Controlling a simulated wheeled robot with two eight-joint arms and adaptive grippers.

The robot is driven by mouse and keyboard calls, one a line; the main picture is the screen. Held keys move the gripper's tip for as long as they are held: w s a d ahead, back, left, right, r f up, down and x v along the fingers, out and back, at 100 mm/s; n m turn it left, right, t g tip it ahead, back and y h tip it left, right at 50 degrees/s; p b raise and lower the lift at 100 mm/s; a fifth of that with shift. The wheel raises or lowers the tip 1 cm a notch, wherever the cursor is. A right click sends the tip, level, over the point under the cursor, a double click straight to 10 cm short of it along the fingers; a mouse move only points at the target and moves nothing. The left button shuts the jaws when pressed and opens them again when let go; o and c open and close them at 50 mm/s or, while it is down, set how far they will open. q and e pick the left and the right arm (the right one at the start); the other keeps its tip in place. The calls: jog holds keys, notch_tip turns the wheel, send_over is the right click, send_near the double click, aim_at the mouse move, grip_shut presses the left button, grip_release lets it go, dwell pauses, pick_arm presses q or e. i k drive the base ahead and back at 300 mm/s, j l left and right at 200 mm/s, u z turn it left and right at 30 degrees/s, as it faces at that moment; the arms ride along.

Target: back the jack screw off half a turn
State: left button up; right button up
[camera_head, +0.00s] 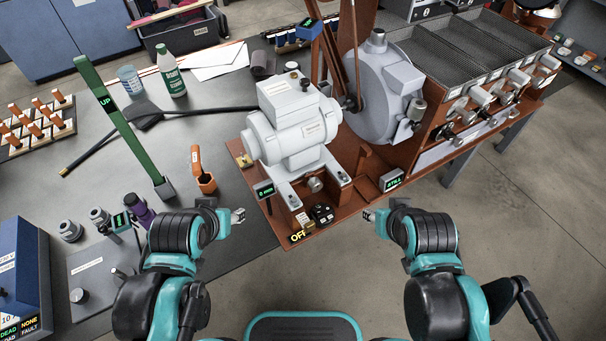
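The grey motor (293,120) stands on a rust-red base at the table's right edge. A round metal screw head (314,184) shows between its front feet and looks like the jack screw; its thread is hidden. A small display (264,191) beside it reads 0 mm. My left gripper (238,215) is left of the base's front corner, apart from the screw. My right gripper (368,215) is to the right of the base's front, also apart from it. Both look empty; their finger gaps are too small to judge.
A switch marked OFF (303,222) and a dark knob (322,213) sit at the base's front. A display reading STILL (392,180) stands to the right, near the grey blower housing (383,95).

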aim_at(314, 184)
jog(key=k+l+u, duration=0.25)
jog(key=l, duration=0.25)
jog(key=k+l+u, duration=0.35)
jog(key=u, duration=0.4)
jog(key=l+u, duration=0.35)
jog(key=k+l+u, duration=0.1)
jog(key=l+u, duration=0.2)
jog(key=l, duration=0.2)
jog(key=k+l+u, duration=0.15)
jog(key=l+u, duration=0.2)
jog(key=k+l, duration=0.15)
jog(key=l, duration=0.25)
jog(key=k+l+u, duration=0.1)
jog(key=l, duration=0.3)
jog(key=k+l, duration=0.15)
jog(key=l, duration=0.25)
jog(key=k+l, duration=0.2)
jog(key=l, duration=0.2)
jog(key=k+l+u, duration=0.1)
jog(key=l, duration=0.3)
